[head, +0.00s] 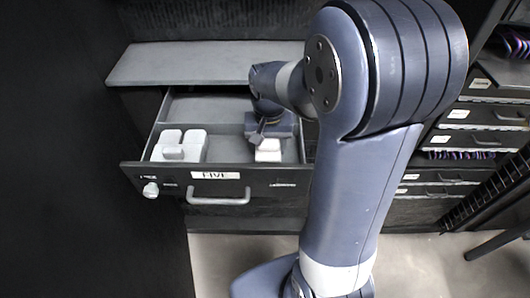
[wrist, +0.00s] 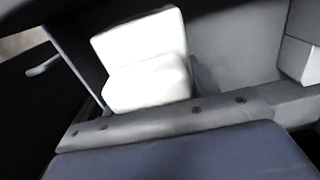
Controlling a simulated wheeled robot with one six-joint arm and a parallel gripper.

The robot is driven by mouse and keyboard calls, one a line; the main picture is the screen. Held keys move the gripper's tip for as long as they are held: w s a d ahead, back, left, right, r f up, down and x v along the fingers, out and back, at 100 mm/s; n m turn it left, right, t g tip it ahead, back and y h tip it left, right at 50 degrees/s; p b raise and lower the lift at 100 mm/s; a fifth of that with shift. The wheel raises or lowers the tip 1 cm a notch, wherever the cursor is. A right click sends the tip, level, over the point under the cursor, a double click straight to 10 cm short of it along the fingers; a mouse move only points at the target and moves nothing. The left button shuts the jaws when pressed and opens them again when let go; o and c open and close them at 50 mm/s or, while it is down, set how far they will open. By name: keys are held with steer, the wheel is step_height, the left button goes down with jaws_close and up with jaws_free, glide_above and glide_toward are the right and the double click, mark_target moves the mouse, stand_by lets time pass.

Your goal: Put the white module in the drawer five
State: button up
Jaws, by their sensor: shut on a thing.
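The drawer labelled FIVE (head: 232,188) is pulled open below a grey top, with its handle at the front. My gripper (head: 268,140) is inside the drawer's outline, toward its right side. It is shut on a white module (head: 268,151), which also shows in the wrist view (wrist: 147,83) in front of the gripper. The module is at or just above the drawer floor; I cannot tell if it touches. The fingertips are mostly hidden by the gripper body.
Several white modules (head: 181,146) sit in the drawer's left part; a white edge (wrist: 300,62) shows at right in the wrist view. A grey top (head: 205,63) lies behind the drawer. Other labelled drawers (head: 470,139) stand at right. The drawer's middle floor is clear.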

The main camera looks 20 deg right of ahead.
steer(key=shift+f, duration=1.65)
steer(key=shift+f, duration=0.15)
steer(key=o, duration=1.2)
step_height(320, 180, up, 12)
steer(key=shift+r, duration=0.2)
